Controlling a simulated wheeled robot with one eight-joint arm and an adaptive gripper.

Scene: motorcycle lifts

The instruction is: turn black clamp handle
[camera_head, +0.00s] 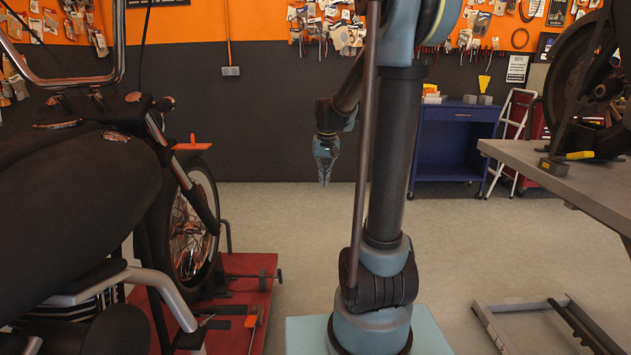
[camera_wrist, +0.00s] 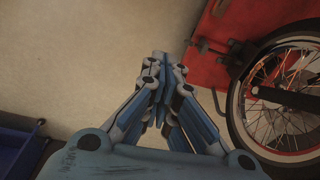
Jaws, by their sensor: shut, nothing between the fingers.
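A dark clamp (camera_head: 240,284) sits on the red motorcycle lift (camera_head: 242,322), in front of the motorcycle's front wheel. A thin dark handle (camera_head: 279,275) stands at its right end, by the lift's edge. The wrist view also shows dark clamp parts (camera_wrist: 207,45) on the red lift, right of my fingers; which part is the handle is hard to tell there. My gripper (camera_head: 324,182) hangs fingers down in the air, right of the red lift and apart from the clamp. Its fingers (camera_wrist: 160,58) are shut and empty.
The motorcycle (camera_head: 75,195) fills the left side. A grey lift table (camera_head: 570,185) with a wheel and a dark block on it stands at right. A blue cart (camera_head: 455,145) and a white step stool (camera_head: 510,140) stand at the back. Open floor lies between the lifts.

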